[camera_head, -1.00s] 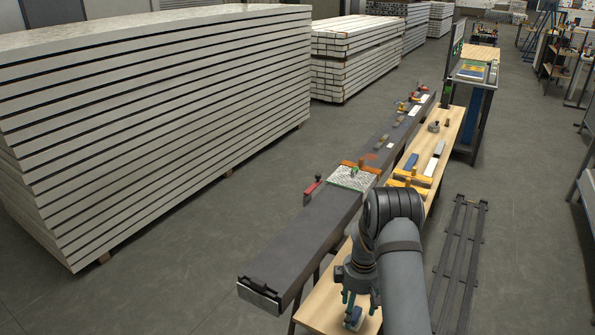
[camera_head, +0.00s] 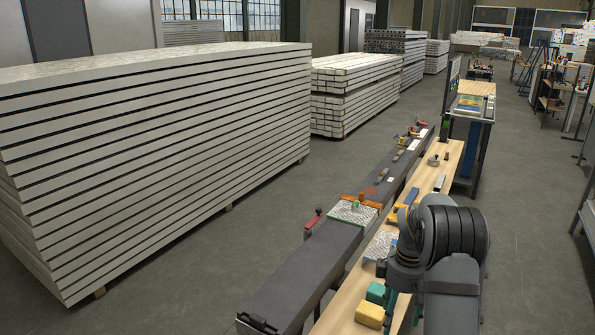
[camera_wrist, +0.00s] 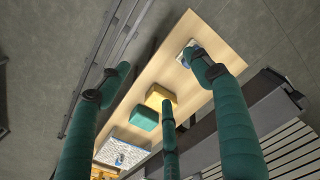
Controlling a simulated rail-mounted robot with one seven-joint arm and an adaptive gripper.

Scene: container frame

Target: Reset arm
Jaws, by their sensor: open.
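My gripper (camera_wrist: 160,78) has green, jointed fingers spread apart in the wrist view, with nothing between them. It hangs above a long wooden bench (camera_wrist: 181,88). A yellow block (camera_wrist: 160,96) and a teal block (camera_wrist: 143,119) lie on the bench below the fingers. A small blue-and-white item (camera_wrist: 187,57) near the bench end is partly hidden by a fingertip. In the head view my arm covers part of the bench, and the gripper is mostly hidden behind it. The yellow block (camera_head: 369,315) and teal block (camera_head: 377,292) show left of my arm.
A patterned plate (camera_wrist: 122,151) lies on the bench beyond the teal block. A long dark beam (camera_head: 300,282) with a clamped plate (camera_head: 353,212) runs left of the bench. Large panel stacks (camera_head: 160,150) stand farther left. The grey floor (camera_head: 215,255) between is clear.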

